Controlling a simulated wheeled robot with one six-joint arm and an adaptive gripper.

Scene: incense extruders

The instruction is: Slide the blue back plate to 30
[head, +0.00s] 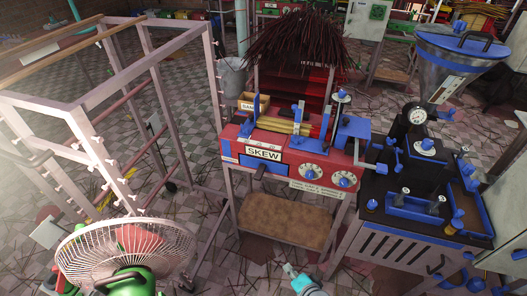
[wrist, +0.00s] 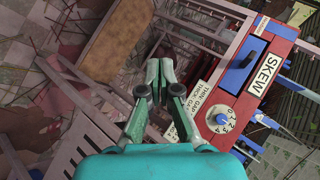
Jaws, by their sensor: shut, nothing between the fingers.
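The red machine labelled SKEW (head: 264,153) stands in the middle of the head view, with a bundle of sticks (head: 285,125) lying along its top. Blue upright plates show on it, one at the left end (head: 256,108) and one near the middle (head: 299,116). I cannot tell which is the back plate, and no mark for 30 is legible. My gripper (head: 289,270) is low in front of the machine, apart from it. In the wrist view my gripper (wrist: 159,72) is shut and empty, left of the machine's red front panel (wrist: 228,105).
A black-topped machine (head: 405,215) with blue parts and a hopper (head: 448,65) stands at the right. A fan (head: 125,250) and a pale rack (head: 95,110) stand at the left. A brown shelf (head: 285,220) sits under the red machine. Sticks litter the tiled floor.

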